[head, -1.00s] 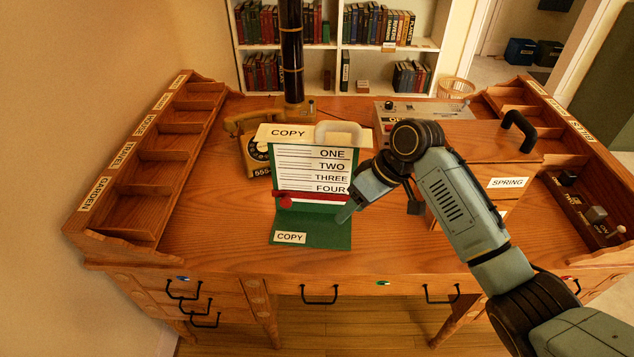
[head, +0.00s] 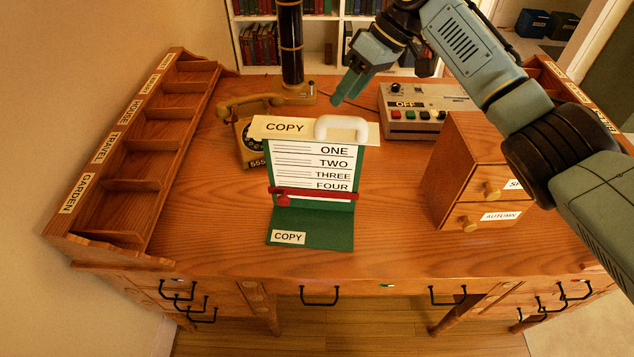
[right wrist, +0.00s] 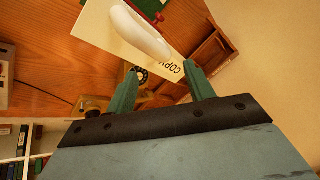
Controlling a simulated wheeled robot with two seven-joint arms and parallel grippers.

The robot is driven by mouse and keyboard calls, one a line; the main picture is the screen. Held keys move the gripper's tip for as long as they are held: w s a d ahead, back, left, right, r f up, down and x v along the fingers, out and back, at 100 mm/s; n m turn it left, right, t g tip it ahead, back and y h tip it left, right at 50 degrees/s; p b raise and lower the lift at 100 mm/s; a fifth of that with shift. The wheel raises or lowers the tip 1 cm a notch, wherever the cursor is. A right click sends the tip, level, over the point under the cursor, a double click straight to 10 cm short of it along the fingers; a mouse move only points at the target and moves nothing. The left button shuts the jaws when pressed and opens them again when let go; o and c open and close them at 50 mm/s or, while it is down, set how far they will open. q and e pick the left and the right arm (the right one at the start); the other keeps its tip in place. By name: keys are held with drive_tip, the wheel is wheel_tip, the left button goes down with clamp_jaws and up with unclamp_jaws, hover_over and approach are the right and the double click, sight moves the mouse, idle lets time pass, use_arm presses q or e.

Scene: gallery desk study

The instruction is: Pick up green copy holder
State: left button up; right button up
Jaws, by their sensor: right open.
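The green copy holder (head: 325,228) stands upright in the middle of the desk. Its sheet reads ONE to FOUR, with a red bar across it. A cream COPY board (head: 287,128) with a white loop handle (head: 342,128) tops it. My right gripper (head: 342,98) is open and empty, above and just behind the handle in the head view. In the right wrist view the open fingers (right wrist: 160,88) point toward the white handle (right wrist: 140,30) and the cream board (right wrist: 95,28), apart from them. My left gripper is not in view.
A rotary telephone (head: 240,106) and a dark column (head: 291,45) stand behind the holder. A grey box with coloured buttons (head: 420,104) and a wooden drawer unit (head: 465,150) stand right. Labelled compartments (head: 130,155) line the left edge. The front desk surface is clear.

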sight(327, 116)
drive_tip(key=shift+a+f, duration=0.4)
drive_tip(key=shift+f, duration=0.2)
drive_tip(key=shift+a+f, duration=0.25)
drive_tip(key=shift+f, duration=0.2)
drive_tip(key=x, duration=0.4)
drive_tip(key=shift+a, duration=0.3)
drive_tip(key=shift+a+f, duration=0.15)
drive_tip(key=shift+f, duration=0.1)
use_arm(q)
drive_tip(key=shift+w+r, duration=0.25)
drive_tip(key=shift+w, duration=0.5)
use_arm(e)
drive_tip(key=shift+c, duration=0.3)
